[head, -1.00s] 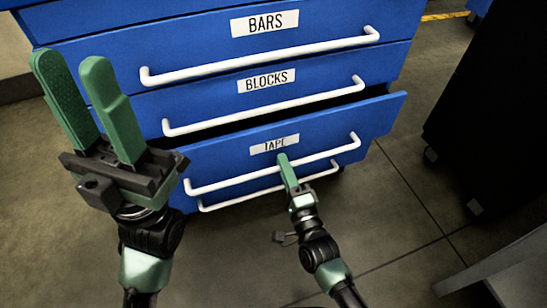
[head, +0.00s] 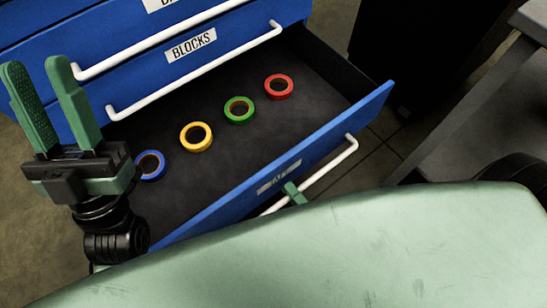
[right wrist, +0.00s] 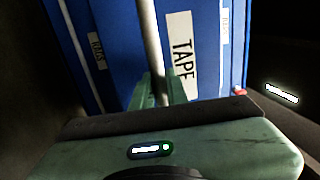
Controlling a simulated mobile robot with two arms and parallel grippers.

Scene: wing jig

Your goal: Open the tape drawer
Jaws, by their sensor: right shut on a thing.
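The tape drawer's blue front (head: 335,130) is pulled well out of the cabinet in the head view. Its dark floor (head: 240,150) shows rolls of blue tape (head: 150,165), yellow tape (head: 196,137), green tape (head: 239,110) and red tape (head: 279,87). My right gripper (head: 293,192) is shut on the white tape drawer handle (head: 330,168); my right arm hides much of it. In the right wrist view the handle (right wrist: 149,40) runs between the fingers, beside the TAPE label (right wrist: 181,65). My left gripper (head: 45,105) is open and empty at the left.
The blocks drawer (head: 215,45) above is shut, with a white handle (head: 200,75). A grey table (head: 490,100) stands at the right, and a dark cabinet (head: 415,50) stands behind it. Some floor shows between.

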